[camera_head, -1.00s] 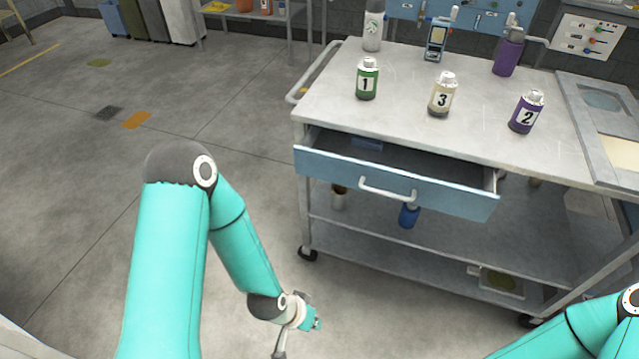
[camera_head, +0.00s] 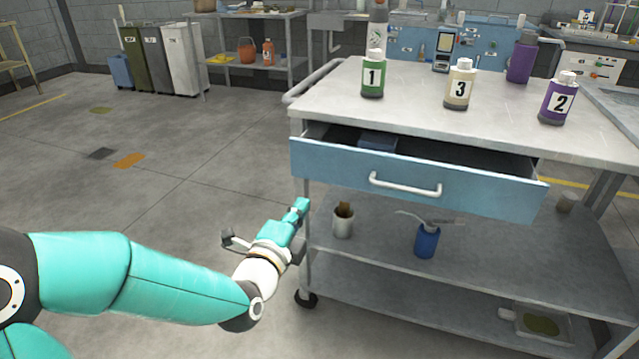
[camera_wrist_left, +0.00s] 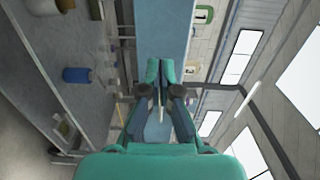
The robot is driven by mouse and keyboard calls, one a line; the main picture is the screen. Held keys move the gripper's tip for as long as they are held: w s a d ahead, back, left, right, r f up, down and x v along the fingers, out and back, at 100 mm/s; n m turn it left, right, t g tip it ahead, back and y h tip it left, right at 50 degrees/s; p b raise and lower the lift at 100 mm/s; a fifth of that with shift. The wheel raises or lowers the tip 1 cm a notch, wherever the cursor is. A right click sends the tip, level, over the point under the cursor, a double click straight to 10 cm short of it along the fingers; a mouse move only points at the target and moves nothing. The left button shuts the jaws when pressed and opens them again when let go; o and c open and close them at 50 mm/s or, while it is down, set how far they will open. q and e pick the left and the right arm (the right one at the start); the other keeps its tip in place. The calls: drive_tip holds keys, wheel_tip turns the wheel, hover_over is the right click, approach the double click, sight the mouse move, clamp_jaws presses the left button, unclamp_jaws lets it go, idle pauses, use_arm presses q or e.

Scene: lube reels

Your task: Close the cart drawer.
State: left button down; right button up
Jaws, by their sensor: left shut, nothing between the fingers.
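The cart drawer (camera_head: 415,185) has a light blue front with a white bar handle (camera_head: 405,185). It is pulled out from under the cart top, and its dark inside shows with a blue item (camera_head: 377,141) in it. My left gripper (camera_head: 301,208) is shut and empty. It is below and near the left end of the drawer front in the head view, and I see no contact. In the left wrist view its closed fingers (camera_wrist_left: 159,68) point towards the blue drawer front (camera_wrist_left: 163,25). My right gripper is not in view.
The cart top (camera_head: 420,105) holds green bottle 1 (camera_head: 373,78), cream bottle 3 (camera_head: 459,86) and purple bottle 2 (camera_head: 556,101). A blue can (camera_head: 427,240) and a pale cup (camera_head: 343,222) stand on the shelf below. Open floor lies to the left.

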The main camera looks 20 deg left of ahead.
sight(327, 168)
use_arm(q)
drive_tip(key=w, duration=1.3)
drive_tip(key=shift+w+f, duration=0.1)
drive_tip(key=shift+w, duration=0.05)
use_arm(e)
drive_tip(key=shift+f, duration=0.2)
